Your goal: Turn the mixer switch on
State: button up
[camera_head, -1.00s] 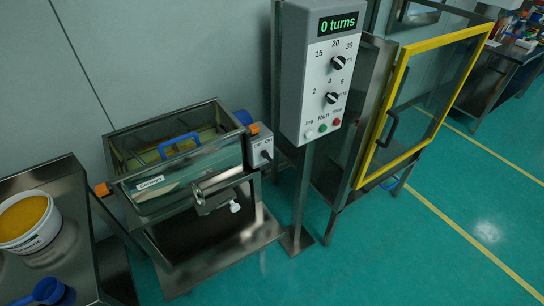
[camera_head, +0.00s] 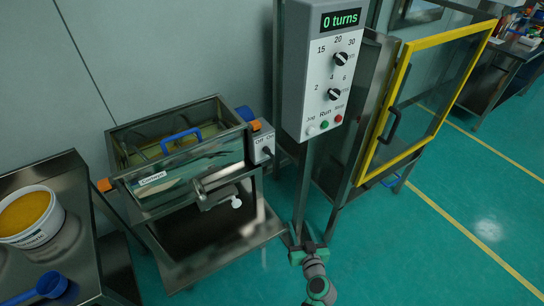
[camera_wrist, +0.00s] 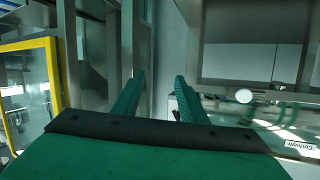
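The mixer (camera_head: 190,165) is a steel trough with a clear front, a lid with a blue handle and a white name label. Its switch box (camera_head: 262,140), grey with Off and On marks and a dark knob, sits on its right end. My gripper (camera_head: 304,247) is low in front of the control post, below and to the right of the switch, touching nothing I can make out. In the wrist view its two green fingers (camera_wrist: 157,88) stand apart with nothing between them. The mixer's front and label show at the right there; I cannot make out the switch.
A control panel (camera_head: 324,70) on a post reads 0 turns, with two dials and several buttons. A yellow-framed glass door (camera_head: 398,75) stands to its right. At left, a steel table (camera_head: 85,225) holds a white tub (camera_head: 30,218) and a blue scoop (camera_head: 48,285).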

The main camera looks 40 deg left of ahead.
jog(key=w+a+r+n+g+y, duration=0.1)
jog(key=w+a+r+n+y, duration=0.2)
jog(key=w+a+r, duration=0.25)
jog(key=n+g+y, duration=0.3)
jog(key=n, duration=0.1)
send_near(270, 154)
jog(key=x, duration=0.9)
jog(key=shift+w+a+f, duration=0.15)
jog(key=shift+w+a, duration=0.05)
jog(key=shift+a, duration=0.1)
